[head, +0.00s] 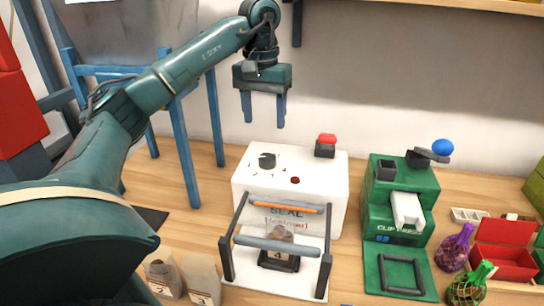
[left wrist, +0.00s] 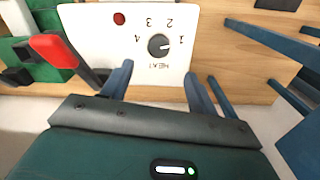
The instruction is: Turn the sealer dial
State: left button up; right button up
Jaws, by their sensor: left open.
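The white sealer (head: 250,190) stands on the wooden table. Its dark round dial (head: 267,160) is on the top face at the left. In the left wrist view the dial (left wrist: 159,46) shows upside down with marks 1 to 4 and the word HEAT; its pale pointer line appears to face the 1. My left gripper (head: 264,112) is open and empty, fingers down, above and behind the dial, apart from it. In the left wrist view my left gripper (left wrist: 158,76) has its fingers spread, with the dial beyond the gap. My right gripper is not in view.
A red-topped switch (head: 326,142) and a small red button (head: 295,180) are on the sealer. A labelled pouch (head: 280,245) sits at its front bar. A green clip press (head: 395,210) stands to the right, a blue chair (head: 180,140) behind left. Net bags (head: 470,285) lie at right.

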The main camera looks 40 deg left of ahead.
aim_at(267, 157)
pick_arm(q)
jog(key=f, duration=0.6)
jog(key=f+b, duration=0.1)
jog(key=f, duration=0.3)
jog(key=shift+w+d, duration=0.15)
jog(key=shift+d, duration=0.1)
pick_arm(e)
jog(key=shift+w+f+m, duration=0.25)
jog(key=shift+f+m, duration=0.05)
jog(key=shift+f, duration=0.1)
pick_arm(q)
jog(key=c, duration=1)
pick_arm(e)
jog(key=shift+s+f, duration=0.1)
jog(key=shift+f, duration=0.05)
